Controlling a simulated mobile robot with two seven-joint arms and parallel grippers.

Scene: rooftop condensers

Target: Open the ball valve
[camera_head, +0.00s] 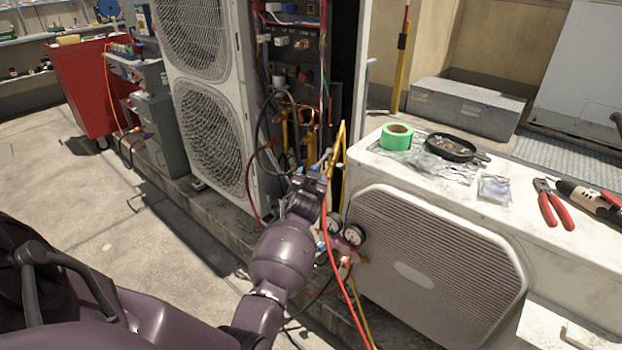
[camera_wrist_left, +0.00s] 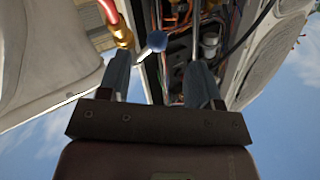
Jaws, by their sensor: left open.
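My left gripper (camera_head: 312,170) reaches into the open side of the tall condenser unit. Its two fingers are apart in the left wrist view (camera_wrist_left: 160,62). A blue rounded knob on a pale stem, likely the ball valve's handle (camera_wrist_left: 157,41), shows between and just beyond the fingertips. I cannot tell if either finger touches it. A brass fitting (camera_wrist_left: 122,36) with a red hose lies by the left fingertip in that view. The valve body is not clear, and in the head view the gripper and hoses crowd the spot. My right gripper is not in view.
Red and yellow hoses and a gauge set (camera_head: 354,235) hang just right of my left wrist. A low white condenser (camera_head: 440,270) stands to the right, with green tape (camera_head: 396,136) and red-handled pliers (camera_head: 553,203) on top. The concrete floor (camera_head: 90,210) is mostly clear at left.

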